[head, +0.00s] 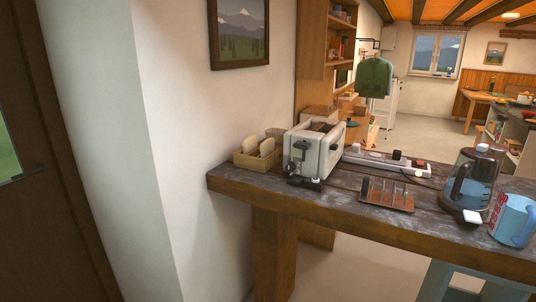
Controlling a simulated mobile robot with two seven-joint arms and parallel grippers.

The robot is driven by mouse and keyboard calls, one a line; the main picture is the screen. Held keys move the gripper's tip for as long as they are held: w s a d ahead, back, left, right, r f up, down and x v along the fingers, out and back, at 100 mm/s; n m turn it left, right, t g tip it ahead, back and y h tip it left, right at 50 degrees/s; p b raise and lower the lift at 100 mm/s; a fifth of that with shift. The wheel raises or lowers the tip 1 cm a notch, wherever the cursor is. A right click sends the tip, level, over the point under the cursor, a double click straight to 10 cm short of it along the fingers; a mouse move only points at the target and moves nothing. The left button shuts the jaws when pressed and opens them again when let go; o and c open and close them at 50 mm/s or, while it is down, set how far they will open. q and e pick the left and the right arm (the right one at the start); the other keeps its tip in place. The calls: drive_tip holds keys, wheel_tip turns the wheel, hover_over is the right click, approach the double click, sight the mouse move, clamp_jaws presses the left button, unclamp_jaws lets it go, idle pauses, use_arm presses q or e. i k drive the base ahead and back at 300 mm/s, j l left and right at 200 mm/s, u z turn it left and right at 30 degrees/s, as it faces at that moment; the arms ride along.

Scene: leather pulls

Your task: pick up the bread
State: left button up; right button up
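Slices of pale bread (258,147) stand upright in a small light wooden holder (242,160) at the left end of the dark wooden counter. The holder is close to the wall and just left of a white and black toaster (310,149). Brown shapes show in the toaster's top slots; I cannot tell for certain whether they are bread. Neither of my grippers shows in the head view.
The counter (340,212) also holds a toast rack (388,196), a power strip (384,162), a blue kettle (473,178) and a blue mug (511,221). A blue stool (455,280) stands below. The counter's front edge is mostly clear.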

sight(267, 146)
drive_tip(key=i+l+z, duration=0.2)
drive_tip(key=i+z, duration=0.2)
drive_tip(key=i, duration=0.15)
drive_tip(key=i+z, duration=0.4)
drive_tip(key=i, duration=0.15)
